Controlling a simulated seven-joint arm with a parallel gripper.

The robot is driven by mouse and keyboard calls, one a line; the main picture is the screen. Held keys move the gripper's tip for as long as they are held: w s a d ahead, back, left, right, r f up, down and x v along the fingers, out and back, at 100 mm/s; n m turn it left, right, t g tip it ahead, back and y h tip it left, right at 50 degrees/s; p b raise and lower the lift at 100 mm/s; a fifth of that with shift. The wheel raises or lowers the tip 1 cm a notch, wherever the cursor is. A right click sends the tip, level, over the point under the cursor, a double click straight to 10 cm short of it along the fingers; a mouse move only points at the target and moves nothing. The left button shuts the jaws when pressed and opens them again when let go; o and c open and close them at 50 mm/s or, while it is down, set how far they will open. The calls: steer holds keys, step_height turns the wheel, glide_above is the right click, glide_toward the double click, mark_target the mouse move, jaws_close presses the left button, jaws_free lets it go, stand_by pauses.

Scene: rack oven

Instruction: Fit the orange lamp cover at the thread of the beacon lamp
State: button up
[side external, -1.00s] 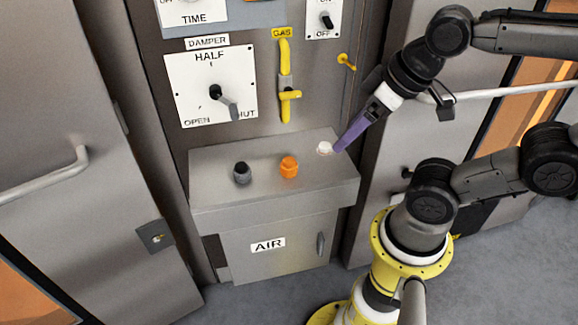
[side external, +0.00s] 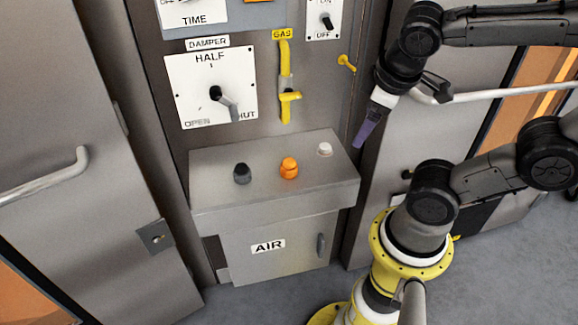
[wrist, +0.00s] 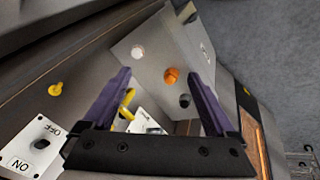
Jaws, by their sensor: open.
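The orange lamp cover (side external: 289,168) stands on the sloping top of the grey control box, between a black knob (side external: 242,173) and a small white round piece (side external: 324,149). It also shows in the wrist view (wrist: 171,76). I cannot tell which part is the beacon lamp's thread, or whether the cover sits on it. My gripper (side external: 363,140), with purple fingers, is to the right of the box, apart from the cover and the white piece. In the wrist view its fingers are spread and empty, with the cover visible beyond them.
Behind the box are the damper dial (side external: 212,88), a yellow gas lever (side external: 285,85) and a small yellow knob (side external: 347,63) on the panel. A long door bar (side external: 500,89) runs at the right, near my arm. The space above the box is clear.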

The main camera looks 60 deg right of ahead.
steer(key=w+d+f+n+g+h, duration=0.3)
steer(key=d+n+h, duration=0.1)
steer(key=n+t+h, duration=0.6)
steer(key=n+t, duration=0.1)
steer(key=n, duration=0.8)
glide_above(291, 173)
steer(key=s, duration=0.3)
step_height(291, 173, down, 11)
steer(key=a+f+n+t, duration=0.1)
steer(key=f+n, duration=0.1)
steer(key=s+a+f+n+t+y, duration=0.1)
steer(key=f+n, duration=0.1)
steer(key=a+f+n+t, duration=0.1)
steer(key=a+f+n, duration=0.1)
steer(key=shift+s+y, duration=0.3)
steer(key=shift+a+f+n+t, duration=0.2)
steer(key=shift+a+n+t, duration=0.1)
steer(key=shift+n+t, duration=0.1)
steer(key=shift+x, duration=3.65)
